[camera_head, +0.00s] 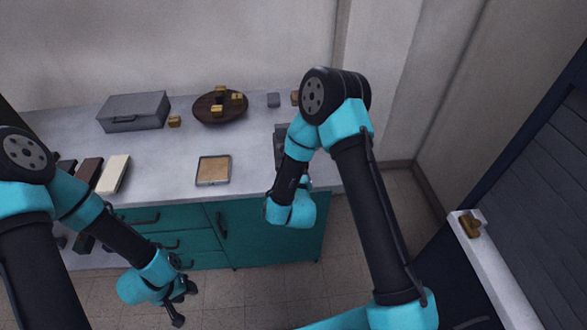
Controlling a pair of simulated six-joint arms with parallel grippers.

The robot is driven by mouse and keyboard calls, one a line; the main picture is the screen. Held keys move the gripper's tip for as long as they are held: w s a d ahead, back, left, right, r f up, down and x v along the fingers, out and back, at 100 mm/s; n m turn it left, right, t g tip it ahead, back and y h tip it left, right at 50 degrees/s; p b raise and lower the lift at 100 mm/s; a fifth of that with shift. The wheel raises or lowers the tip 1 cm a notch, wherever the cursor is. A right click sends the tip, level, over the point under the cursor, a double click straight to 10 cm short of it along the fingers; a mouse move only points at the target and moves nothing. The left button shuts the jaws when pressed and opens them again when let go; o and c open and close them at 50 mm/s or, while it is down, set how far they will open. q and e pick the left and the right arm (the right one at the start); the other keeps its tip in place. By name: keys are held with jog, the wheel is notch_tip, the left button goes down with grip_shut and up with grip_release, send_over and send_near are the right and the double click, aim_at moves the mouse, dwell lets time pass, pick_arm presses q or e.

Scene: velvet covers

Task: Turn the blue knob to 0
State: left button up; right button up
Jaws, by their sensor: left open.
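I cannot make out a blue knob or a 0 mark anywhere in the head view. My left gripper (182,304) hangs low in front of the teal cabinet (270,235), over the tiled floor. It is open, with nothing seen between its fingers. My right arm reaches down to the right end of the counter, and its teal wrist is near the cabinet's front edge. The right gripper's fingers are hidden. A dark grey item (279,140) on the counter is partly covered by my right arm.
The grey counter (165,160) holds a grey case (133,111), a round wooden board (208,113) with gold blocks, a square tray (213,170) and a cream block (113,174). Drawer handles stick out in front. A white ledge (500,275) with a gold piece (470,228) stands right.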

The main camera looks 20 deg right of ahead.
dwell(0.4)
jog(key=o, duration=0.9)
